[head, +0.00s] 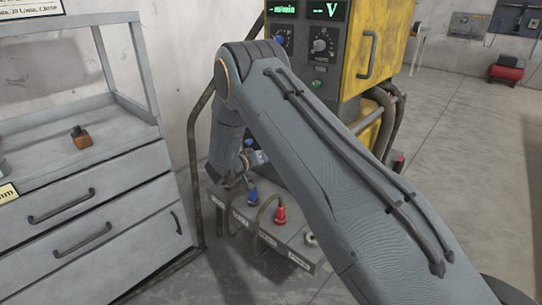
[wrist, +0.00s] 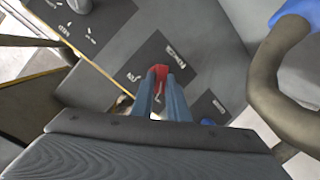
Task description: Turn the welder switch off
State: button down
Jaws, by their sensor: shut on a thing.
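The yellow welder (head: 384,45) stands behind my arm in the head view, with lit displays (head: 325,10) and round knobs (head: 322,44) on its dark front. In the wrist view, my gripper (wrist: 160,78) is closed on a small red part, seemingly the switch (wrist: 159,70), on a dark grey panel (wrist: 195,60) with white labels. Most of the red part is hidden between the fingers, so its on or off position cannot be read. In the head view my arm hides the fingertips and the switch.
Below my wrist in the head view, a grey box (head: 290,245) carries a blue connector (head: 252,196) and a red connector (head: 280,214) with cables. A thick hose (wrist: 275,85) passes close on the right in the wrist view. A grey drawer cabinet (head: 95,215) stands left.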

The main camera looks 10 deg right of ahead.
jog(key=shift+n+g, duration=0.3)
jog(key=shift+n, duration=0.3)
jog(key=shift+w, duration=0.1)
jog(key=c, duration=1.7)
grip_release()
jog(key=shift+v, duration=3.9)
jog(key=shift+f, duration=0.15)
